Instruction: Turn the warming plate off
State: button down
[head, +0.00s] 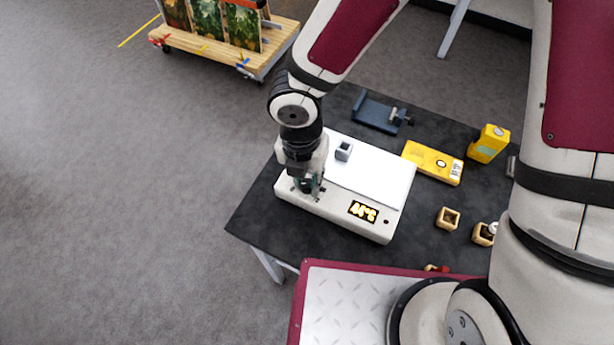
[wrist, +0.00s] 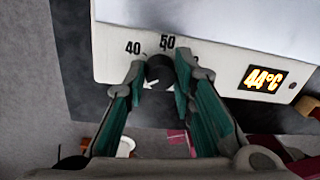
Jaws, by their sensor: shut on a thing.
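The warming plate (head: 372,170) is a white box with a flat top on a dark table. Its front fills the upper part of the wrist view (wrist: 220,52). A lit display (wrist: 263,79) there reads 44°C. Left of the display is a black round knob (wrist: 159,68), with the numbers 40 and 50 printed above it. A white arrow shows by the knob's lower left. My gripper (wrist: 160,76) is shut on the knob, one finger on each side. In the head view my gripper (head: 308,186) is at the plate's front left and hides the knob. The right finger covers part of the dial marks.
A small grey hollow block (head: 344,150) sits on the plate's top. To the right are a yellow flat device (head: 433,162), a yellow box (head: 489,143) and small wooden blocks (head: 448,219). A blue-grey fixture (head: 377,114) stands behind. Floor is clear at left.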

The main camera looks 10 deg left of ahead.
aim_at(303, 182)
dwell(0.3)
jog(key=c, duration=1.6)
grip_release()
jog(key=shift+c, duration=0.2)
jog(key=shift+r, duration=0.15)
notch_tip(303, 182, up, 12)
jog(key=shift+a, duration=0.4)
